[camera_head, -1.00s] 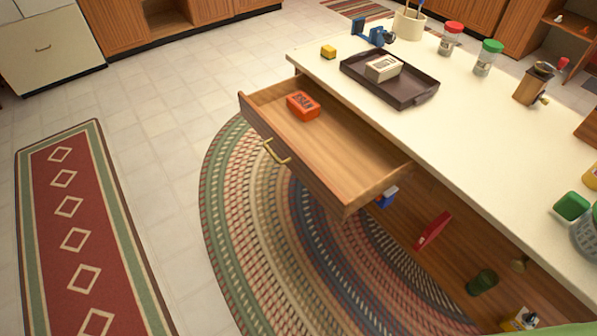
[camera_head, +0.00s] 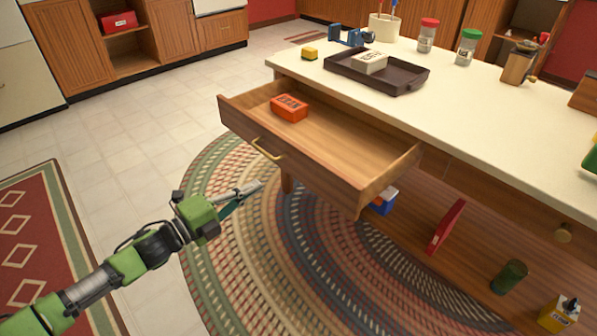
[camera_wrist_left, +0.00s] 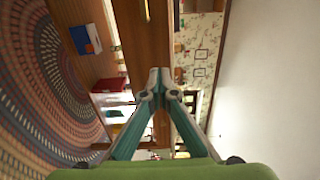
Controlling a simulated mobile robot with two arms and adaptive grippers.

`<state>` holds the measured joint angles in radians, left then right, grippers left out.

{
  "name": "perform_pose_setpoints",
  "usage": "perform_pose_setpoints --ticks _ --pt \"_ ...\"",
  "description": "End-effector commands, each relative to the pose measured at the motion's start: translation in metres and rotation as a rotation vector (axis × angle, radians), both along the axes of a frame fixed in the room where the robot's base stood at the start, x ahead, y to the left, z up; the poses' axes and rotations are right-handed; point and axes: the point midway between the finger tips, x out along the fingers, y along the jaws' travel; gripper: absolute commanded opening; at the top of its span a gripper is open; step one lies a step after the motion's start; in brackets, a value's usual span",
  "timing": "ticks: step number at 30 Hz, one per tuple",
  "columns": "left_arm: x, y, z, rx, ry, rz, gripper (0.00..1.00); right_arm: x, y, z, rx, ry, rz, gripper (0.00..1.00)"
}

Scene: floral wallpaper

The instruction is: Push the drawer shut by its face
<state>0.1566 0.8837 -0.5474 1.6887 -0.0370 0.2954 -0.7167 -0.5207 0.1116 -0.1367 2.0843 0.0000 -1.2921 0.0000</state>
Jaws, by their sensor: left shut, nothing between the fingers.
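The wooden drawer (camera_head: 310,165) stands pulled out from the white-topped counter (camera_head: 480,120). Its face carries a brass handle (camera_head: 266,150), and an orange-red box (camera_head: 289,107) lies inside near the far left end. My left gripper (camera_head: 258,187) is shut and empty, in front of the drawer face and a little below the handle in the head view. It seems apart from the face. In the left wrist view its fingertips (camera_wrist_left: 158,75) meet, with brown wood behind them. The right gripper is not in view.
On the counter are a dark tray (camera_head: 345,72) with a white box (camera_head: 371,62), a yellow block (camera_head: 309,53) and jars. Below, a blue box (camera_head: 384,201), a red item (camera_head: 446,227) and a green can (camera_head: 509,277) stand on a shelf. The rug (camera_head: 215,240) is clear.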

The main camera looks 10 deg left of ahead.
Motion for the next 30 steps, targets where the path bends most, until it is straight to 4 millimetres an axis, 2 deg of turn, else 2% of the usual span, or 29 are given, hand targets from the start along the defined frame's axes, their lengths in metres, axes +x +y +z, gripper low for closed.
perform_pose_setpoints --ticks 10,18,24,30 --pt "0.045 -0.034 0.001 -0.004 -0.001 0.002 0.00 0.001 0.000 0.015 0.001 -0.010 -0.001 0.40" --pt "0.085 -0.065 0.000 -0.004 0.002 0.003 0.00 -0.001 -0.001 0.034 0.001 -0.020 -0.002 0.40" --pt "0.103 -0.078 0.000 -0.002 0.002 0.005 0.00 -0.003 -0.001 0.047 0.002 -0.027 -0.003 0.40" --pt "0.107 -0.082 0.000 -0.002 0.004 0.004 0.00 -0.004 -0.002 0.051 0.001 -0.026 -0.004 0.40"
